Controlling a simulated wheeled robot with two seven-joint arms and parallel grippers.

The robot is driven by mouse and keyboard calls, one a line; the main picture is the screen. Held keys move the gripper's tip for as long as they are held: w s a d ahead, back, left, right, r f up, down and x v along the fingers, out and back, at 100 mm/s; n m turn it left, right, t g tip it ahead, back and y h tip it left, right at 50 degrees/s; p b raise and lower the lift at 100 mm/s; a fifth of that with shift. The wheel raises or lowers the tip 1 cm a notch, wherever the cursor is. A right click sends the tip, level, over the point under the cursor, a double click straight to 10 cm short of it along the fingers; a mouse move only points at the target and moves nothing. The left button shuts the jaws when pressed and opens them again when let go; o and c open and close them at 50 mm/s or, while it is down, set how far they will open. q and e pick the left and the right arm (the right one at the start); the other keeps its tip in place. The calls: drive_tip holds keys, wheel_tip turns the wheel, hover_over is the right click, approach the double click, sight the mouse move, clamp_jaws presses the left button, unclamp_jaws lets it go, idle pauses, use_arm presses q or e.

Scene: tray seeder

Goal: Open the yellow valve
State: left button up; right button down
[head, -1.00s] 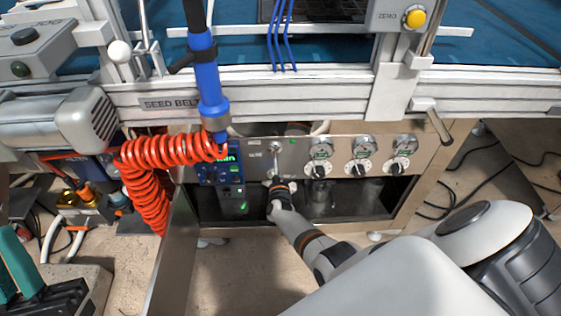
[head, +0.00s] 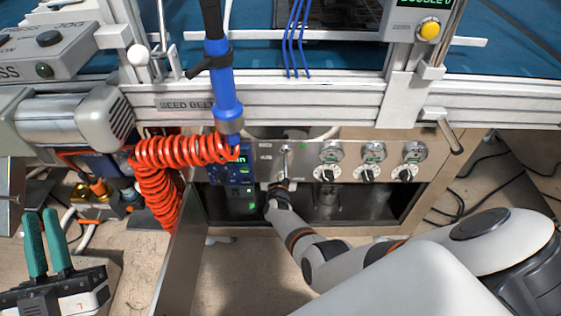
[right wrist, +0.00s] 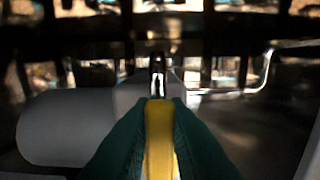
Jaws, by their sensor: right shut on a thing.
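The yellow valve (right wrist: 158,140) shows in the right wrist view as a yellow handle running up the middle, with dark metal at its far end. My right gripper (right wrist: 160,118) is shut on it, one green finger on each side. In the head view my right arm reaches the steel cabinet front, and its gripper (head: 283,184) is at the panel below a small metal toggle. I cannot see the yellow handle there. My left gripper (head: 41,213) is at the lower left, with its green fingers pointing up, apart and empty.
The steel panel (head: 312,176) has several dials (head: 368,173) and a blue display unit (head: 238,172). A red coiled hose (head: 165,178) hangs left of it. An open metal door (head: 182,262) stands between my left gripper and the cabinet. A blue tool (head: 222,85) hangs above.

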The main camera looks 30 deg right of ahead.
drive_tip(key=shift+a+f+n, duration=0.1)
drive_tip(key=shift+a+n, duration=0.05)
drive_tip(key=shift+n, duration=0.15)
drive_tip(key=c, duration=1.4)
unclamp_jaws()
